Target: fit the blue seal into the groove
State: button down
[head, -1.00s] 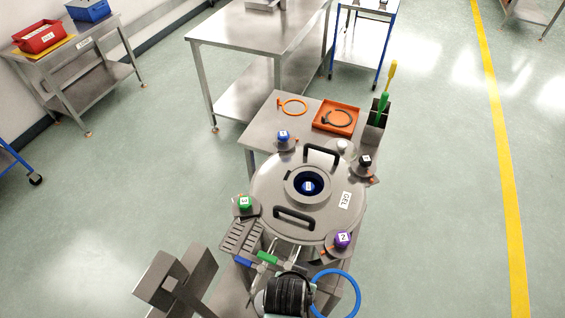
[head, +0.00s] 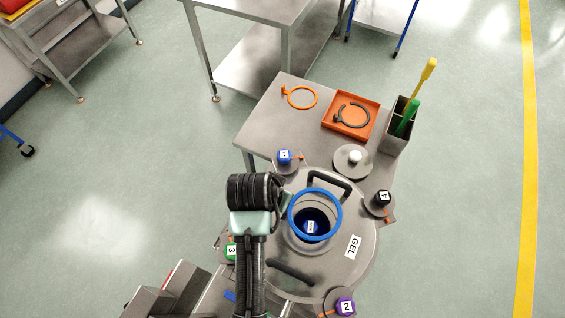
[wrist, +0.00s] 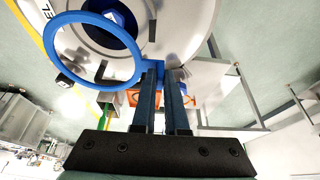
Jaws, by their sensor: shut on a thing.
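The blue seal (head: 341,214) is a ring with a small tab. In the head view it shows over the upper part of the grey collar (head: 294,239) around the lid's central opening, apparently held above it. In the wrist view my gripper (wrist: 160,78) is shut on the tab of the blue seal (wrist: 50,52), and the ring reaches out to the left over the lid (wrist: 185,20). The groove itself cannot be made out. In the head view the fingers are mostly hidden by my wrist.
A dark handle (head: 330,186) arches behind the collar. An orange tray (head: 371,104) holds a dark ring; an orange ring (head: 301,106) lies beside it.

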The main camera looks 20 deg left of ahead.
jog(key=shift+w, duration=0.1)
jog(key=shift+s+d+r+g+p, duration=0.1)
jog(key=shift+s+r+g+p, duration=0.15)
jog(key=shift+g+p, duration=0.05)
jog(key=shift+f+b, duration=1.65)
jog(key=shift+f, duration=0.9)
jog(key=shift+s+p, duration=0.1)
jog(key=shift+p, duration=0.6)
jog(key=shift+f, duration=0.5)
jog(key=shift+p, duration=0.35)
dwell(1.9)
